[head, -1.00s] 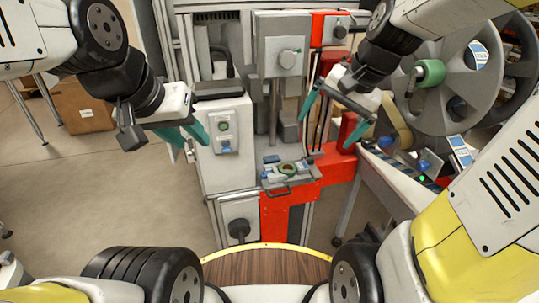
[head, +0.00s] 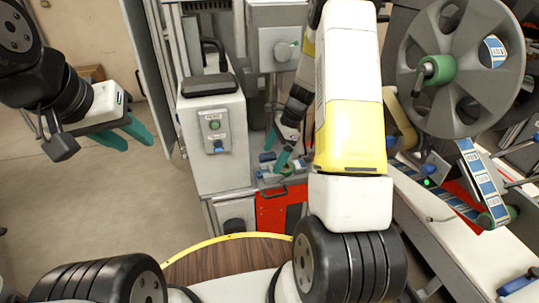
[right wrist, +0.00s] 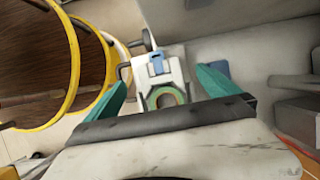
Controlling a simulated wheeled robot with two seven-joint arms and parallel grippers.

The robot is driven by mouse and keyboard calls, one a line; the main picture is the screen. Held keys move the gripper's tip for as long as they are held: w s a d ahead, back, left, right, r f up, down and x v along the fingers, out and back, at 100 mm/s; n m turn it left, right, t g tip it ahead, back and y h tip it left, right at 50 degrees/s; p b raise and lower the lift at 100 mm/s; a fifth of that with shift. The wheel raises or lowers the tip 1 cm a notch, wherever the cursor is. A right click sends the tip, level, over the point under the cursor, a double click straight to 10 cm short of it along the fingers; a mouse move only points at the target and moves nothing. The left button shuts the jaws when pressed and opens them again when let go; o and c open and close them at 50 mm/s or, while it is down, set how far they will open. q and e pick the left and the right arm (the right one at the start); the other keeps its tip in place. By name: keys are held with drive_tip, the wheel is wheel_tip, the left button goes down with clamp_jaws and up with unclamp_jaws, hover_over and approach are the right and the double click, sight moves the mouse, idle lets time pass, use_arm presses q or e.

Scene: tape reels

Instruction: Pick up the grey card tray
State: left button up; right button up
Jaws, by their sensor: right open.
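A small light grey tray (right wrist: 176,64), which I take to be the card tray, lies between my right fingers in the right wrist view. It bears a blue clip (right wrist: 157,64) and a green-and-orange ring (right wrist: 166,97). In the head view its spot on the red machine ledge (head: 270,208) is partly hidden by my right gripper (head: 277,150). My right gripper, also in the right wrist view (right wrist: 161,80), is open, its teal fingers either side of the tray; I cannot tell whether they touch it. My left gripper (head: 138,143) is open and empty, off to the left.
A grey cabinet (head: 214,115) with a green button stands left of the ledge. A large grey reel (head: 460,70) and a tape path with blue labels (head: 482,184) are on the right. A round wooden top with a yellow rim (head: 225,258) is in front. Floor at left is open.

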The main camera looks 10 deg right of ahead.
sight(267, 171)
drive_tip(key=x, duration=0.6)
drive_tip(key=shift+d+f, duration=0.15)
drive_tip(key=shift+d, duration=0.15)
drive_tip(key=c, duration=1.6)
